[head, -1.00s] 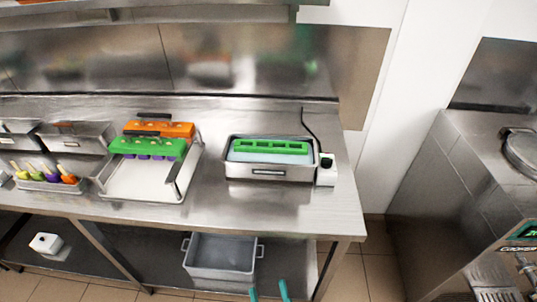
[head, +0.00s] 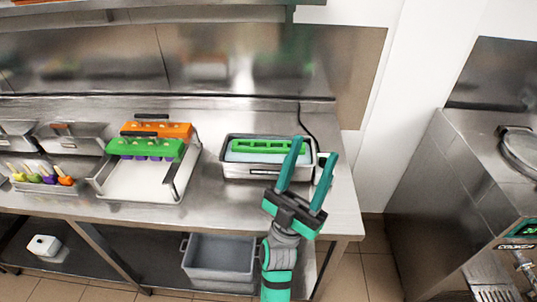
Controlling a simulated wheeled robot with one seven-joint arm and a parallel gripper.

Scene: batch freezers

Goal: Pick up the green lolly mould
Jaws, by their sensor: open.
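A green slotted piece (head: 268,146) sits in the pale blue contents of a steel bath (head: 250,172) at the right of the counter. Another green block (head: 146,148), with a black handle and purple pieces under it, rests on the rack of a steel tray (head: 138,184). I cannot tell which green thing is the lolly mould. My gripper (head: 314,150) is open and empty, its teal fingers pointing up in the picture. It overlaps the right end of the bath in view, and its left finger hides part of the bath's right side.
An orange block (head: 157,130) lies behind the green one on the tray. A small white box (head: 321,160) with a black cable stands right of the bath, partly behind my gripper. Colourful lollies (head: 48,178) lie at left. A grey tub (head: 220,258) sits on the lower shelf.

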